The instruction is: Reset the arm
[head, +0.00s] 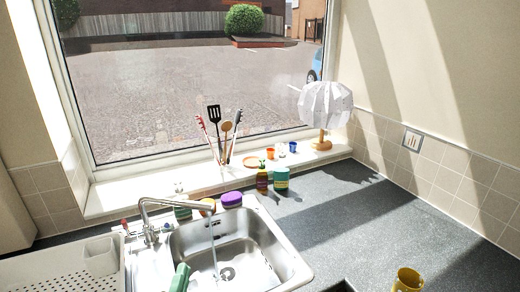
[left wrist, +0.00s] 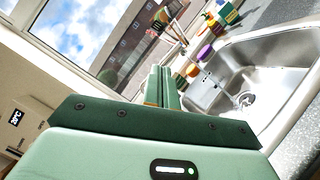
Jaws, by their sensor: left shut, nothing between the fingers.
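My left gripper (head: 181,277) shows as a green shape at the bottom of the head view, in front of the left part of the sink. In the left wrist view its fingers (left wrist: 160,84) are together, with nothing between them. The rest of the left arm is out of the head view. My right gripper is not in view.
The steel sink (head: 285,262) and its tap (head: 147,226) are close to my left gripper. A white drainer (head: 60,275) stands left. Bottles and tubs line the sink's back. A yellow mug (head: 407,280) stands front right; the grey worktop (head: 350,222) has free room.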

